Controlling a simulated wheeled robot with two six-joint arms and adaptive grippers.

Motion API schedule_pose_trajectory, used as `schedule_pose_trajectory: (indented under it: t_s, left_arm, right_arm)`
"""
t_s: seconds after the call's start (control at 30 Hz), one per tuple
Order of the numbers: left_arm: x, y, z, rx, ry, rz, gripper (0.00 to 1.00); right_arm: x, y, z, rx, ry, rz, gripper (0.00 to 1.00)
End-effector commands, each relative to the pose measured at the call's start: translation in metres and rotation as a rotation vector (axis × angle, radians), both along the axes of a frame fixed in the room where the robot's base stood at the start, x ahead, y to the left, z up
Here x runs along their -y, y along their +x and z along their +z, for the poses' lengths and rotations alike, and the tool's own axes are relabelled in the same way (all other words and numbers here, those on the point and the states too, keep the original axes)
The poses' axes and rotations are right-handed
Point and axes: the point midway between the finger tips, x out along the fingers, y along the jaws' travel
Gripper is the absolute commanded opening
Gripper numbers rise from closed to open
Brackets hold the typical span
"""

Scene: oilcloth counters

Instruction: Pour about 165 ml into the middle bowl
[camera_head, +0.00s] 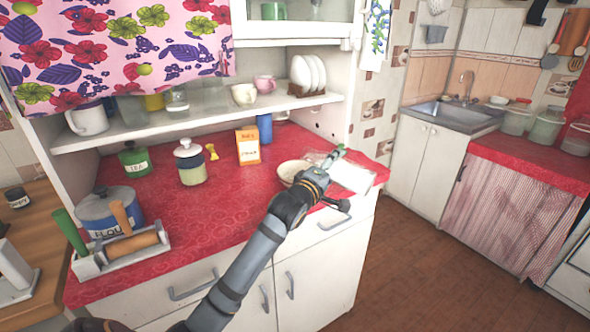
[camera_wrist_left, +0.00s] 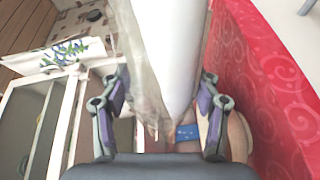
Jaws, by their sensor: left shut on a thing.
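My left gripper (camera_head: 338,154) is over the right end of the red counter. In the left wrist view its two fingers (camera_wrist_left: 160,115) are closed on a clear vessel (camera_wrist_left: 140,60) with white contents. In the head view a pale, see-through shape (camera_head: 352,176) beside the gripper looks like this vessel, tilted; its mouth is not clear. A cream bowl (camera_head: 291,172) stands on the counter just left of the gripper, partly hidden by my arm. I cannot make out other bowls, or whether anything is flowing. My right gripper is not in view.
An orange carton (camera_head: 248,146) and a blue cup (camera_head: 265,128) stand behind the bowl. A lidded jar (camera_head: 189,163), a green tin (camera_head: 133,160) and a flour pot (camera_head: 108,209) stand further left. The counter's front middle (camera_head: 200,235) is clear. A shelf (camera_head: 200,122) overhangs the back.

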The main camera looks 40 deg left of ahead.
Motion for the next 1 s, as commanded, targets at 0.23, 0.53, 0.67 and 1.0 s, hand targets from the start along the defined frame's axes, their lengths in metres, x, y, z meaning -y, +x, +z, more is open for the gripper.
schedule_pose_trajectory:
  t_s: [0.23,0.53,0.67,1.0]
  left_arm:
    - [0.003,0.006,0.003,0.004,-0.034,-0.005,0.01]
    - [0.008,0.011,0.003,0.006,-0.065,-0.011,0.01]
    - [0.011,0.012,0.003,0.006,-0.07,-0.012,0.01]
    - [0.013,0.013,0.003,0.005,-0.078,-0.013,0.01]
  right_arm:
    - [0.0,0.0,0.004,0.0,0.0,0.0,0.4]
    - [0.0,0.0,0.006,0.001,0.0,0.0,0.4]
    - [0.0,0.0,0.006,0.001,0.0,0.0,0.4]
    - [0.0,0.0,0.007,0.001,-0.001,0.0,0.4]
